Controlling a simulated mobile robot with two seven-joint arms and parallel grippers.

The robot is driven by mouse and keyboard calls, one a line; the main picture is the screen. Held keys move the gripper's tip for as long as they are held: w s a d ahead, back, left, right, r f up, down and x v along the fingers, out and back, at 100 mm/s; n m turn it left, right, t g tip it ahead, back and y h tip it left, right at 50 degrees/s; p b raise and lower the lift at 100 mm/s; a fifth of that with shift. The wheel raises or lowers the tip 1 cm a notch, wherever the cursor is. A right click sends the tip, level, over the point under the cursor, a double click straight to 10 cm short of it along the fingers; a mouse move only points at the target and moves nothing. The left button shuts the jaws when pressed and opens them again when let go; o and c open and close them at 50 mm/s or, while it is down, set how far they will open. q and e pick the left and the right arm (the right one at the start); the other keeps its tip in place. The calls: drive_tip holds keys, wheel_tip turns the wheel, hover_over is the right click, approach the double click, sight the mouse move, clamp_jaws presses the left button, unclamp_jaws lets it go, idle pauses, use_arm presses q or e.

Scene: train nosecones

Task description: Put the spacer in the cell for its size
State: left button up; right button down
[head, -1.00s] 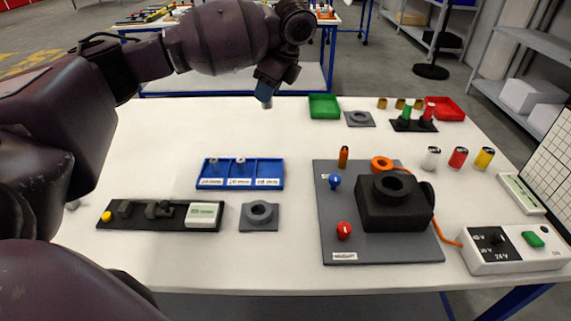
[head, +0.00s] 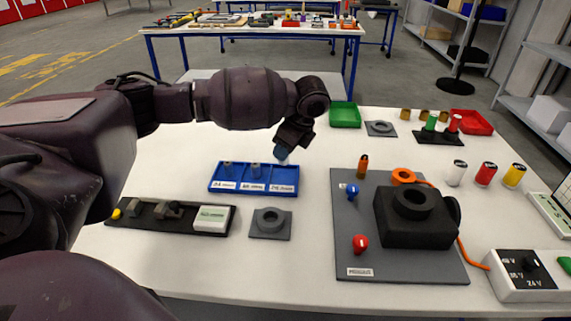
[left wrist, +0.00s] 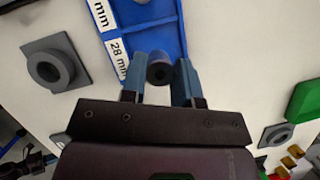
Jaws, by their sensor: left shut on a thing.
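A blue tray (head: 213,188) with three labelled cells lies on the white table. My left gripper (head: 283,155) is at the back of the right cell, pointing down. In the left wrist view the gripper (left wrist: 162,82) is shut on a grey cylindrical spacer (left wrist: 160,70) with a dark hole in its end. The spacer is over the cell next to the 28 mm label (left wrist: 118,58); I cannot tell its height above the floor. My right gripper is not in view.
A grey block with a ring (head: 270,223) sits in front of the tray. A black strip (head: 150,217) with parts lies at front left. A grey board (head: 350,255) with a black housing (head: 412,215) stands to the right. A green bin (head: 345,114) is behind.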

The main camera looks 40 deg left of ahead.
sight(285, 164)
use_arm(q)
wheel_tip(285, 164, down, 5)
drive_tip(key=shift+r+b, duration=0.15)
drive_tip(key=shift+b, duration=0.25)
drive_tip(key=o, duration=1)
drive_tip(key=shift+f, duration=0.2)
